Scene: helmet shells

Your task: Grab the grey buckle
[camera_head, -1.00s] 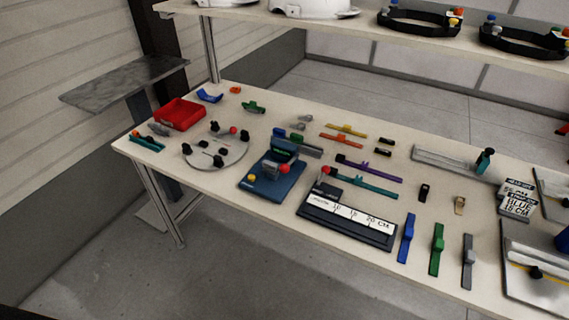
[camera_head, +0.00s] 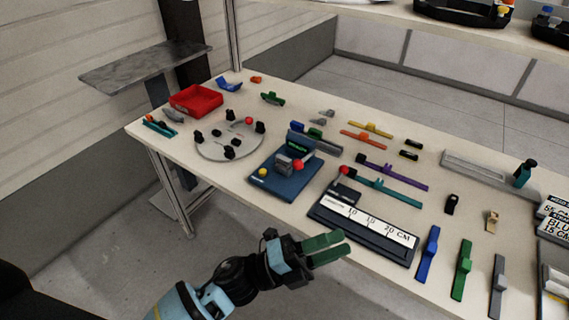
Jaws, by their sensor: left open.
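Several grey parts show, and I cannot tell for sure which is the grey buckle. Two small light grey pieces (camera_head: 327,113) lie on the table behind the blue fixture. Another grey piece (camera_head: 172,116) lies beside the red tray at the left end. A grey block (camera_head: 284,163) sits on the blue fixture (camera_head: 287,180). My left gripper (camera_head: 332,246) has green fingers. It is open and appears empty, in front of the table's front edge, well apart from these grey pieces. My right gripper is not in view.
The red tray (camera_head: 197,100) and a round plate with black knobs (camera_head: 225,148) stand at left. A black measuring fixture (camera_head: 365,232) lies near the front edge. Blue (camera_head: 428,255), green (camera_head: 462,270) and grey (camera_head: 498,285) strips lie at right. A shelf overhangs the back.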

